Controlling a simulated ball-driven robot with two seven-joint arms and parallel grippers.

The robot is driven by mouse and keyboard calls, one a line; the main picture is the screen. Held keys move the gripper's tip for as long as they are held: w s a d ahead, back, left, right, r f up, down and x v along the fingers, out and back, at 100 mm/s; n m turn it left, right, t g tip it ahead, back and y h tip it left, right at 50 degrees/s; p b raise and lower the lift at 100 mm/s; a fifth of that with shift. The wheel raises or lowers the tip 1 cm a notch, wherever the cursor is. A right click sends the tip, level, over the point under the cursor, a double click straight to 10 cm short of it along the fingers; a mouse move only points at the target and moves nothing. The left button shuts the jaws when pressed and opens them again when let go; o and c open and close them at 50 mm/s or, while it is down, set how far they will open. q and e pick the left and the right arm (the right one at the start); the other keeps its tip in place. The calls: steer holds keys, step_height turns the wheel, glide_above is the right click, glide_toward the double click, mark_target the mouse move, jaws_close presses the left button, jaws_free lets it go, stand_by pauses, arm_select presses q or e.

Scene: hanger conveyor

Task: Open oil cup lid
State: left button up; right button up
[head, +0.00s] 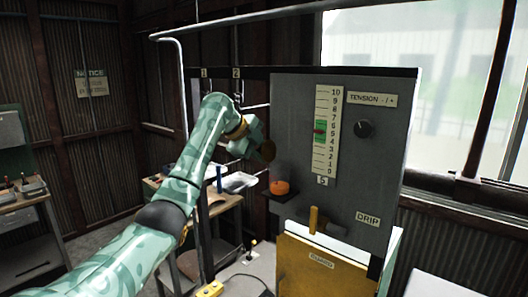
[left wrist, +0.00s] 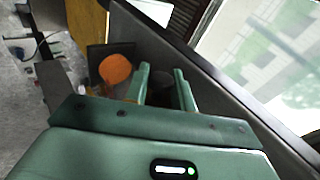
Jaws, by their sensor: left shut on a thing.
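The oil cup (head: 280,187) shows an orange round top and sits on a small dark ledge at the left edge of the grey panel. It also shows in the left wrist view (left wrist: 116,69), left of the fingers and apart from them. My left gripper (head: 264,148) is above the cup, in front of the panel's left edge. It is shut on a dark brown round piece (head: 268,151), which looks like the oil cup lid. In the left wrist view my two fingers (left wrist: 162,82) partly hide this dark piece. My right gripper is not in view.
The grey panel (head: 300,110) has a tension scale (head: 326,130) and a black knob (head: 364,128). A workbench (head: 220,205) with trays stands behind my left arm.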

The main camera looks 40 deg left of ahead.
arm_select(q)
steer(key=shift+a+f+n+h, duration=0.3)
steer(key=shift+n+h, duration=0.2)
steer(key=shift+h, duration=0.4)
steer(key=o, duration=1)
steer(key=shift+w, duration=0.1)
steer(key=shift+c, duration=0.2)
steer(key=shift+a, duration=0.1)
steer(key=b+v, duration=0.3)
steer(key=v, duration=1.3)
steer(key=shift+a+r, duration=0.1)
